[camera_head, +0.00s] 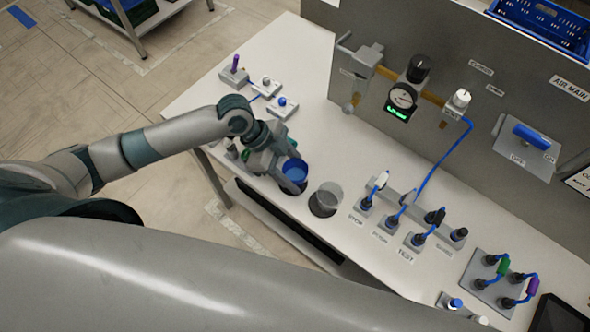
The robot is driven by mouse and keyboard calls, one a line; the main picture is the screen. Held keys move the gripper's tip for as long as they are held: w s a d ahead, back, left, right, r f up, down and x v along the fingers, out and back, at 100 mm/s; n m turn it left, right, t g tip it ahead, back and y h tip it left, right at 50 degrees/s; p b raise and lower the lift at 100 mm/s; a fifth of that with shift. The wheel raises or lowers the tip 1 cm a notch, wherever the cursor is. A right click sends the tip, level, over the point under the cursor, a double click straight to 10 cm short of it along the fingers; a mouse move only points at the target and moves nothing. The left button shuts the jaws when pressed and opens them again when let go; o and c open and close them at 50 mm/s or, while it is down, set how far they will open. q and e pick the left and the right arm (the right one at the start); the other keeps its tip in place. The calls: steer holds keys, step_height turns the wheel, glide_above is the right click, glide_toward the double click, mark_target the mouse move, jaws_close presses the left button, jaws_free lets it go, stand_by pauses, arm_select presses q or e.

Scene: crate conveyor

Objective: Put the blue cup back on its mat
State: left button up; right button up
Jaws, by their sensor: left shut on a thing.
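The blue cup (295,171) is near the front edge of the white table, in the middle of the view. My left gripper (287,178) reaches in from the left and is shut on the cup. The gripper hides part of the cup's side. I cannot tell whether the cup's base touches the table. My right gripper is not in view.
A clear grey cup (327,199) stands close to the right of the blue cup. Farther right are labelled sockets with blue cables (403,212). Small switch boxes (266,86) sit at the back left. A grey panel (455,85) with a gauge stands behind.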

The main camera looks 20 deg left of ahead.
arm_select(q)
steer(key=shift+f, duration=0.3)
steer(key=o, duration=0.9)
steer(key=shift+f, duration=0.1)
steer(key=shift+r, duration=0.2)
steer(key=shift+a+r+b, duration=0.4)
steer(key=shift+a+r, duration=0.05)
steer(key=b+v, duration=0.3)
steer(key=v, duration=0.7)
steer(key=shift+r, duration=0.35)
steer(key=shift+a, duration=0.1)
